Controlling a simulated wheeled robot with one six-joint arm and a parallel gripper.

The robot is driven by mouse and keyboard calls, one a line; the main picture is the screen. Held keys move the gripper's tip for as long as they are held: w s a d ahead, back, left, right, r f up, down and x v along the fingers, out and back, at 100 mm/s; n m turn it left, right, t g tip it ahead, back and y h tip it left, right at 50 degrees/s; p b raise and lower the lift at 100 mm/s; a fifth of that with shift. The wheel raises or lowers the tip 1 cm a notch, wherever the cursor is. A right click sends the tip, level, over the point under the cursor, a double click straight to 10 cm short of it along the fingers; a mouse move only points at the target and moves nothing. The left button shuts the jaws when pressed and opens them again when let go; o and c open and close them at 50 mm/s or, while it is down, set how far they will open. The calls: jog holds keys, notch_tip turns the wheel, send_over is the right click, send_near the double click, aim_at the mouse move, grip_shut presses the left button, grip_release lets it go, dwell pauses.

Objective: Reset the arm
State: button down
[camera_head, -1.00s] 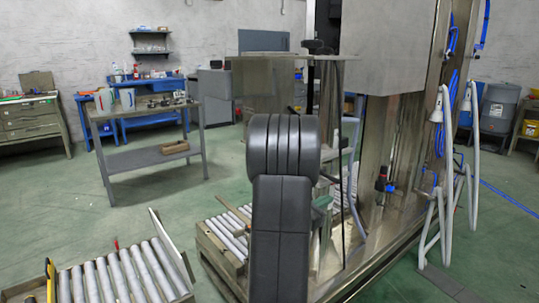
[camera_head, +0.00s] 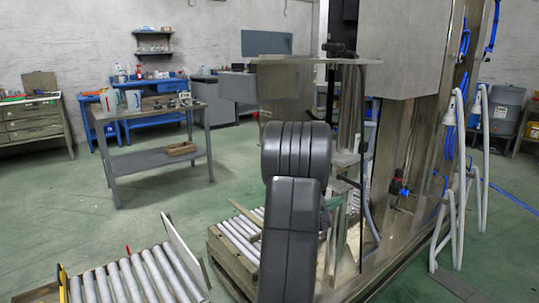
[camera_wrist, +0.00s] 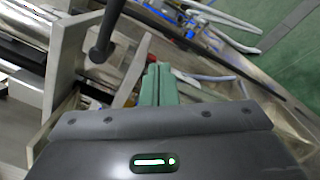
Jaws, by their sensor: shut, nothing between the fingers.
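My gripper (camera_wrist: 158,86) shows in the wrist view as two green fingers side by side, pressed together with nothing between them. It points at the metal machine frame and the blurred parts beyond. In the head view my dark arm is raised in the middle and hides most of the gripper. A small green part, likely the fingers, shows just right of the arm, in front of the machine.
A large metal machine (camera_head: 400,60) stands close on the right, with a roller conveyor (camera_head: 235,235) beside my arm. Another roller conveyor (camera_head: 135,275) is at front left. A grey work table (camera_head: 150,158) stands farther back. Green floor between them is clear.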

jog(key=shift+w+a+m, duration=0.15)
jog(key=shift+w+m, duration=0.05)
jog(key=shift+m, duration=0.2)
